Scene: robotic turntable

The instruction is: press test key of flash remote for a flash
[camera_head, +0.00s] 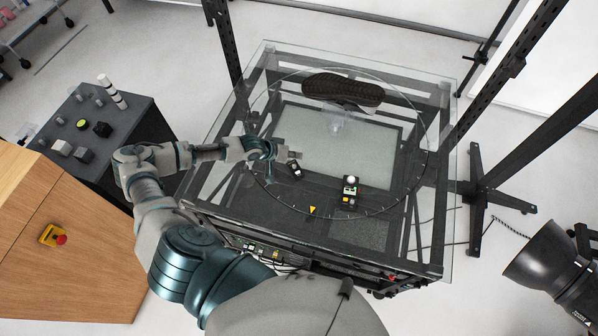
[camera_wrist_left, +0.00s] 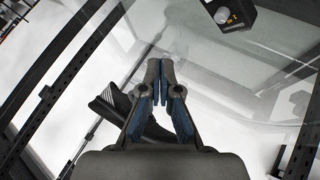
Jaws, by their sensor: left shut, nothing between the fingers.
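A small black device (camera_head: 350,190) with a white round top and a yellow patch stands on the glass turntable, front of centre. A black device with a white knob and an orange-yellow mark (camera_wrist_left: 233,14) shows at the top right edge of the left wrist view, partly cut off. A second small dark device (camera_head: 295,170) is close to my left gripper. I cannot tell for certain which is the flash remote, and no test key can be made out. My left gripper (camera_head: 276,152) is over the left part of the glass, fingers together and empty (camera_wrist_left: 160,66). My right gripper is not seen.
A dark shoe (camera_head: 343,91) is at the back of the glass table (camera_head: 440,225). A studio lamp (camera_head: 540,258) stands at the right. Dark metal posts (camera_head: 222,40) rise around the table. A grey control box (camera_head: 95,130) and wooden cabinet with a red button (camera_head: 61,239) are at the left.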

